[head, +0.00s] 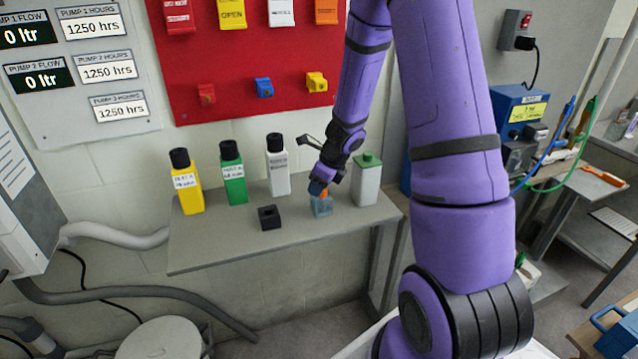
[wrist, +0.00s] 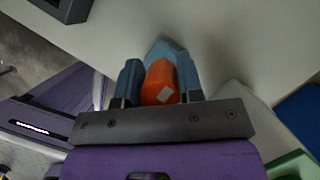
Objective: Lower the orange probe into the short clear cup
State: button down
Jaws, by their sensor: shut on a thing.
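My gripper (head: 319,189) is shut on the orange probe (head: 325,193), just above the grey bench. In the wrist view the orange probe (wrist: 158,83) sits between the two blue fingers of my gripper (wrist: 158,85). The short clear cup (head: 321,208) stands on the bench directly under my gripper, and its bluish wall shows past the probe in the wrist view (wrist: 168,48). The probe is at the cup's mouth in the head view. Its lower end is hidden, so I cannot tell how deep it sits.
A black square holder (head: 269,217) stands left of the cup. A white bottle with a green cap (head: 367,181) stands close on the right. Yellow (head: 187,185), green (head: 233,176) and white (head: 278,167) bottles line the back. The front left of the bench (head: 215,250) is clear.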

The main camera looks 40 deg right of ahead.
jog(key=shift+f, duration=0.3)
jog(key=c, duration=0.7)
grip_release()
jog(key=shift+s, duration=0.1)
jog(key=v, duration=1.1)
jog(key=s+a+r+n, duration=0.3)
jog(key=a+r+n, duration=0.3)
jog(key=r+n, duration=0.1)
jog(key=s+a+r+n, duration=0.3)
jog(key=s+r+n, duration=0.1)
jog(key=s+n, duration=0.2)
jog(key=s+a+r+n+t+h, duration=0.1)
jog(key=s+a+r+n, duration=0.1)
jog(key=s+r+n, duration=0.3)
jog(key=s+a+r+n+h, duration=0.1)
jog(key=s+a+r+n, duration=0.2)
jog(key=s+n, duration=0.6)
jog(key=shift+s+a+r+n, duration=0.1)
jog(key=shift+a+r+n, duration=0.2)
jog(key=shift+n, duration=0.5)
jog(key=shift+s+a+r+n, duration=0.1)
jog(key=shift+r+n, duration=0.35)
jog(key=shift+n, duration=0.35)
